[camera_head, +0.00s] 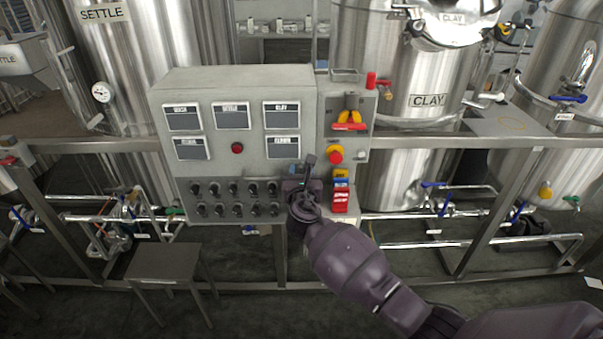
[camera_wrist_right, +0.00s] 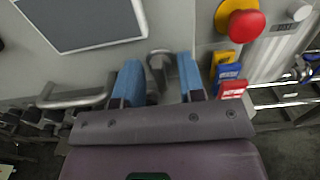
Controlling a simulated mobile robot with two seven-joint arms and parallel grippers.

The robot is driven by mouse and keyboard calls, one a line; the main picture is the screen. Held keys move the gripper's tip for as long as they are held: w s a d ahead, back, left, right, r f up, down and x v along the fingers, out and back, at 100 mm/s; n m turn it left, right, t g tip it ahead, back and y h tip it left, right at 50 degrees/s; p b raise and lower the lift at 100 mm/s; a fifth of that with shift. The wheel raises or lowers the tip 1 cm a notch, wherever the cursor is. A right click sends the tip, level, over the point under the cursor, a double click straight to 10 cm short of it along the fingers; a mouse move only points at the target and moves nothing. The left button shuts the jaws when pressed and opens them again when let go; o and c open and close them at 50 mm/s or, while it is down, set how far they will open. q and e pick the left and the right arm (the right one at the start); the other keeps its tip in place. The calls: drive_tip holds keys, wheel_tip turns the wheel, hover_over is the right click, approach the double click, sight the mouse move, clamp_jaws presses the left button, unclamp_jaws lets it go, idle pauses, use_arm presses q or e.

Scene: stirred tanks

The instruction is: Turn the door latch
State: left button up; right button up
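The door latch (camera_head: 309,160) is a small dark grey handle on the right part of the grey control cabinet, just right of the lowest right screen. In the right wrist view a metal latch piece (camera_wrist_right: 159,62) stands between the two blue fingertips. My right gripper (camera_head: 302,182) is at the cabinet front, right at the latch. In the wrist view the right gripper (camera_wrist_right: 158,82) is open, its fingers on either side of the latch piece with space visible. Contact cannot be told. The gripper hides the latch's lower part in the head view. My left gripper is not in view.
The cabinet (camera_head: 240,80) carries several screens and rows of black knobs (camera_head: 233,188). A red button on yellow (camera_head: 335,154) and yellow, blue and red tags (camera_head: 340,200) are close right. A grey bar (camera_wrist_right: 75,98) lies left of the fingers. Steel rails and tanks surround it.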

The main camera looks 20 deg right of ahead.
drive_tip(key=shift+c, duration=0.3)
clamp_jaws()
drive_tip(key=m+b, duration=0.2)
drive_tip(key=m, duration=0.4)
drive_tip(key=m+b, duration=0.2)
drive_tip(key=m, duration=0.4)
drive_tip(key=m+b, duration=0.3)
drive_tip(key=m, duration=0.3)
drive_tip(key=shift+s+d+f, duration=0.1)
drive_tip(key=shift+d+f, duration=0.1)
drive_tip(key=shift+f, duration=0.05)
idle(0.4)
